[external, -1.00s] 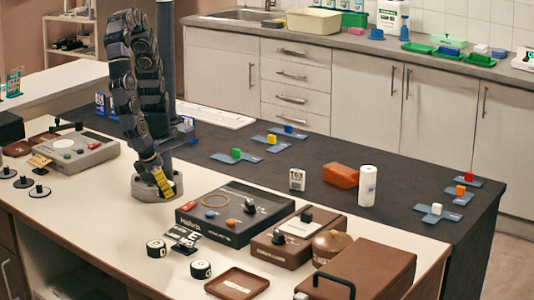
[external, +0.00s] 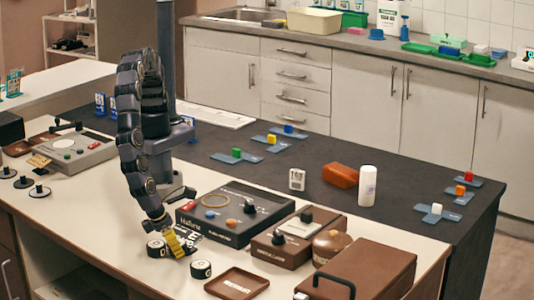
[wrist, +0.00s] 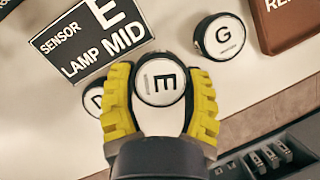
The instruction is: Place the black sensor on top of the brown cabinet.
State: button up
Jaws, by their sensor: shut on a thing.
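A round black-rimmed sensor with a white face marked E (wrist: 162,82) sits between the yellow fingers of my gripper (wrist: 160,88) in the wrist view. The fingers are shut on its sides. In the external view my gripper (external: 178,243) is low at the front of the table and hides most of this sensor. I cannot tell whether it touches the table. Similar pucks stand on either side: D (external: 157,248) at left and G (external: 201,269) at right. A brown box with a black knob (external: 275,251) and a brown case with a handle (external: 375,263) stand to the right.
A black sign reading "SENSOR E LAMP MID" (wrist: 92,38) is close beside my gripper. A black panel box (external: 215,232) stands just behind. A brown tray (external: 237,283) lies right of puck G. An orange object (external: 340,176) and white cylinder (external: 367,186) stand on the dark mat.

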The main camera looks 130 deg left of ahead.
aim_at(178, 264)
jog(key=shift+f, duration=1.45)
jog(key=o, duration=0.8)
jog(key=shift+f, duration=0.15)
